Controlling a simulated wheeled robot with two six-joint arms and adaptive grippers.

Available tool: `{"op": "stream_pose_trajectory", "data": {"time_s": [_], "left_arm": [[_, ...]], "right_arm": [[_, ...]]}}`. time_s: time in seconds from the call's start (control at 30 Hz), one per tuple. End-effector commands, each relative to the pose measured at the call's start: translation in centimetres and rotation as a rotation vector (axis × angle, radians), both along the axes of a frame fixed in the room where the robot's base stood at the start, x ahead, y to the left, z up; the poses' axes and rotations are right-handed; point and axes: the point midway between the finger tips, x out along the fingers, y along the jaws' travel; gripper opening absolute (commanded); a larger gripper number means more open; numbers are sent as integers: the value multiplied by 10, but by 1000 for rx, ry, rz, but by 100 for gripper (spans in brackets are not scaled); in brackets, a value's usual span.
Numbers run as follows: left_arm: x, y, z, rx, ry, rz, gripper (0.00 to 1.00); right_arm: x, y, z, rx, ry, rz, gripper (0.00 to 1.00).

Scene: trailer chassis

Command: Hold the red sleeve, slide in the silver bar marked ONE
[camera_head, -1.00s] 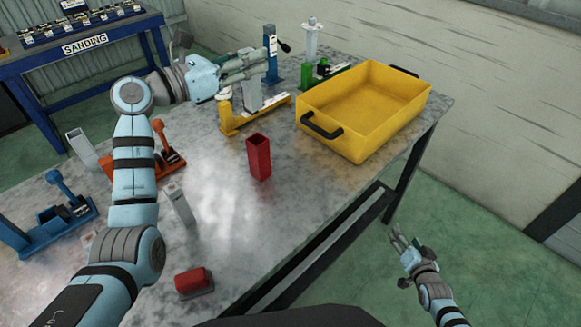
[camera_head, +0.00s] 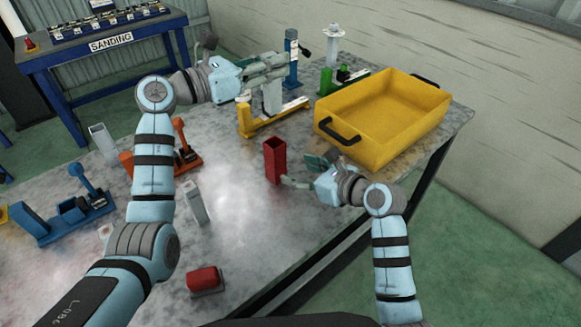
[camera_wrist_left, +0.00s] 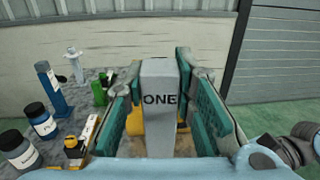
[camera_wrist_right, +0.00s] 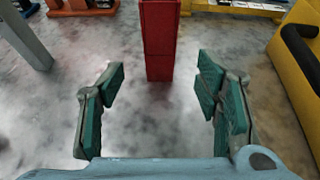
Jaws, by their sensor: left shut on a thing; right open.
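The red sleeve (camera_head: 275,161) stands upright on the metal table, its square top open. It also shows in the right wrist view (camera_wrist_right: 160,45), ahead of and between the fingers. My right gripper (camera_head: 300,172) is open and empty, low beside the sleeve, with its fingers pointing at it; it also shows in the right wrist view (camera_wrist_right: 158,105). My left gripper (camera_head: 268,75) is shut on the silver bar marked ONE (camera_wrist_left: 160,105), whose lettering faces the left wrist camera. The bar (camera_head: 273,97) is held upright near the yellow clamp.
A yellow bin (camera_head: 385,125) stands right of the sleeve. A yellow clamp (camera_head: 258,120), a blue clamp (camera_head: 291,60) and a green one (camera_head: 335,78) are behind. Two other silver pieces (camera_head: 195,203) (camera_head: 103,141) and a red block (camera_head: 205,280) are at left and front.

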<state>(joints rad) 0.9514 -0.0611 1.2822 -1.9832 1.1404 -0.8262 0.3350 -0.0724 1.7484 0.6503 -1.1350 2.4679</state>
Motion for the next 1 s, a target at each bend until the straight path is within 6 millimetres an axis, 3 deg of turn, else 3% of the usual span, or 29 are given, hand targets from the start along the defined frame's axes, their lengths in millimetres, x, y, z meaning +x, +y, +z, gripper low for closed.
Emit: {"op": "stream_pose_trajectory", "data": {"time_s": [0.4,0.73,0.77,1.0], "left_arm": [[0,0,0,-1,-1,0,0],[0,0,0,-1,-1,0,0],[0,0,0,-1,-1,0,0],[0,0,0,-1,-1,0,0]], "right_arm": [[65,55,-35,-3,-1,1,58],[72,60,-39,-4,-4,-1,58],[72,60,-39,-4,-4,-1,57],[72,60,-39,-4,-4,-1,18]]}}
